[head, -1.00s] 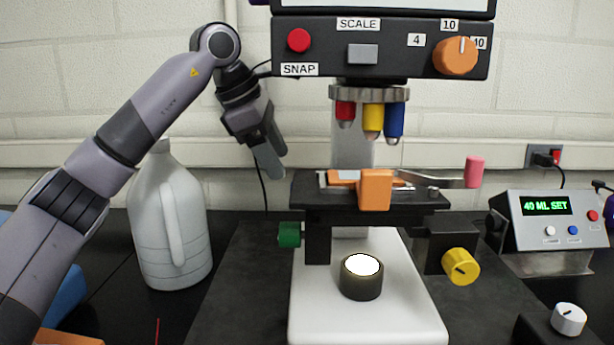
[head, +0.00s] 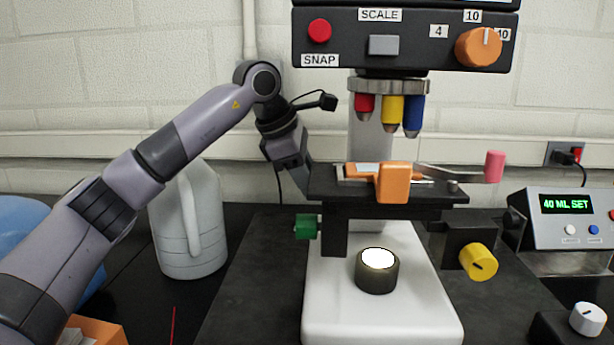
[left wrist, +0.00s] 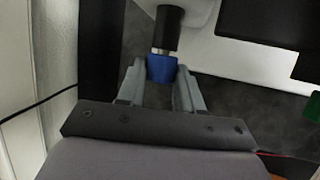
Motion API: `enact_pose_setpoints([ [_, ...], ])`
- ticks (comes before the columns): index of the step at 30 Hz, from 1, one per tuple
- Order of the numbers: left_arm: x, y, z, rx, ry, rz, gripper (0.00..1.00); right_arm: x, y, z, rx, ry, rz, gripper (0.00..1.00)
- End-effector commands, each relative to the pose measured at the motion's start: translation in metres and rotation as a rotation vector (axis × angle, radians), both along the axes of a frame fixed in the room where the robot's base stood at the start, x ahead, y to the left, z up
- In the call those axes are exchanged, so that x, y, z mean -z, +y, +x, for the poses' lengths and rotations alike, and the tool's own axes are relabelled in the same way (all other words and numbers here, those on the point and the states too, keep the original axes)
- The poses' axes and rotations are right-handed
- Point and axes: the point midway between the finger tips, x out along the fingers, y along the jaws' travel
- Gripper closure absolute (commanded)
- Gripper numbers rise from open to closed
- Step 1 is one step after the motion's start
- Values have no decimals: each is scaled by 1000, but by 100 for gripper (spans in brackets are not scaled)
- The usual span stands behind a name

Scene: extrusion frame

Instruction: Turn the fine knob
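The microscope has a green knob (head: 306,227) at the left under the stage (head: 390,190) and a yellow knob (head: 478,262) at the right. In the left wrist view a blue knob (left wrist: 161,69) sits on a dark shaft; I cannot see it in the head view. No label shows which knob is the fine one. My left gripper (left wrist: 159,82) is open, with one finger on each side of the blue knob and narrow gaps showing. In the head view its fingers are hidden behind the stage's left end. My right gripper is out of view.
The white microscope base (head: 380,318) carries a round lamp (head: 377,270). A white jug (head: 188,225) stands left of it, near my left arm. An orange holder (head: 393,183) is on the stage. A control box (head: 572,222) stands at the right.

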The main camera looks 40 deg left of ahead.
Motion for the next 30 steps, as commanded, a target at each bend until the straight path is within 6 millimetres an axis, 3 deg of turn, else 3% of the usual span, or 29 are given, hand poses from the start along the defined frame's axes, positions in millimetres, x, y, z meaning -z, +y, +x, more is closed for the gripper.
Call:
enact_pose_setpoints([
  [1, 0, 0, 0, 0, 1, 0, 84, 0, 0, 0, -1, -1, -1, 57],
  [2, 0, 0, 0, 1, 2, -1, 94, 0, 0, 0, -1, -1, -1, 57],
  [16, 5, -1, -3, 1, -150, 94, 94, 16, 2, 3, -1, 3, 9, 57],
  [28, 1, -2, -3, 0, -183, 112, 94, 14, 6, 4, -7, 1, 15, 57],
  [29, 1, -2, -3, 0, -183, 112, 57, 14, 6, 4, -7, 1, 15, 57],
  [30, 1, -2, -3, 0, -183, 112, 44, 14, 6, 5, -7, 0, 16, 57],
])
